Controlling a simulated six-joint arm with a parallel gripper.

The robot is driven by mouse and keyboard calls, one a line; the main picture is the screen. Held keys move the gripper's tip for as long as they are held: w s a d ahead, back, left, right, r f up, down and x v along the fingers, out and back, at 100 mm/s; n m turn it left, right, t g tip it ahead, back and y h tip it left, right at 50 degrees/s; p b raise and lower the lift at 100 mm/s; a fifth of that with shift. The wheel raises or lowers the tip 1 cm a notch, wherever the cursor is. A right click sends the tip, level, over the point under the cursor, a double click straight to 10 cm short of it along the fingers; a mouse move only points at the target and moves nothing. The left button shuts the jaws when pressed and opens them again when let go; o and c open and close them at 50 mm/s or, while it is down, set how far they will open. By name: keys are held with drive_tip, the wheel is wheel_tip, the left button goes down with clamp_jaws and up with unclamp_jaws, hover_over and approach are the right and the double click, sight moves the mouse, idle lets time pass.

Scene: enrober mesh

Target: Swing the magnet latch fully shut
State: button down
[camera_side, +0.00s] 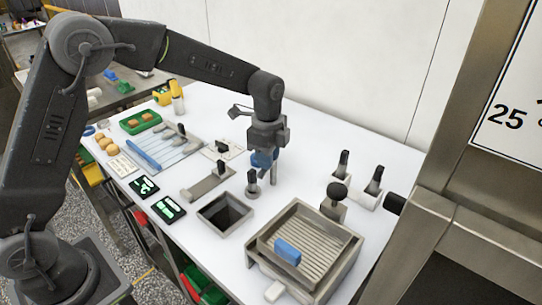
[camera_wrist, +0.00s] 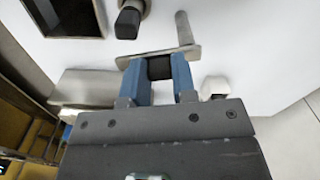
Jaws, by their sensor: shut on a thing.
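My gripper (camera_side: 263,163) is over the middle of the white table in the side view. In the wrist view its two blue fingers (camera_wrist: 159,72) are shut on a black grip (camera_wrist: 159,67). The grip stands on a flat metal plate (camera_wrist: 183,52), which looks like the arm of the magnet latch. An upright metal post (camera_wrist: 184,28) rises at the plate's right end; this post also shows in the side view (camera_side: 273,175) just below the gripper. The grip is hidden behind the fingers in the side view. I cannot tell the latch's angle or whether it touches a magnet.
A short black-topped knob (camera_side: 252,180) stands close by the gripper. A square dark-mouthed bin (camera_side: 226,212) is in front. A metal box with a ribbed mesh (camera_side: 325,245) bears a blue block (camera_side: 287,250) at the front right. Two black-handled tools (camera_side: 374,182) stand behind it.

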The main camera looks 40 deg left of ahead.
drive_tip(key=shift+a+m, duration=0.15)
drive_tip(key=shift+m, duration=0.6)
drive_tip(key=shift+a+m, duration=0.15)
drive_tip(key=shift+m, duration=0.6)
drive_tip(key=c, duration=0.9)
unclamp_jaws()
drive_tip(key=shift+r, duration=0.1)
wheel_tip(320, 180, up, 14)
drive_tip(key=shift+f, duration=0.15)
drive_tip(key=shift+s+a, duration=0.1)
drive_tip(key=s+a+r+n+t, duration=0.1)
drive_tip(key=s+a+r+n, duration=0.1)
drive_tip(key=s+n, duration=0.35)
drive_tip(key=s+a+r+n+t, duration=0.1)
drive_tip(key=s+r+n+t, duration=0.15)
drive_tip(key=s, duration=0.55)
drive_tip(key=s+f+n, duration=0.2)
drive_tip(key=s+n, duration=0.1)
drive_tip(key=s, duration=0.1)
drive_tip(key=s+a+f+n+t, duration=0.1)
drive_tip(key=s+n, duration=0.2)
drive_tip(key=s, duration=0.1)
drive_tip(key=s+f+n+t, duration=0.1)
drive_tip(key=s+f+n, duration=0.1)
drive_tip(key=s+n, duration=0.2)
drive_tip(key=shift+s+a+f, duration=0.25)
drive_tip(key=shift+s+f, duration=0.1)
drive_tip(key=shift+s, duration=0.05)
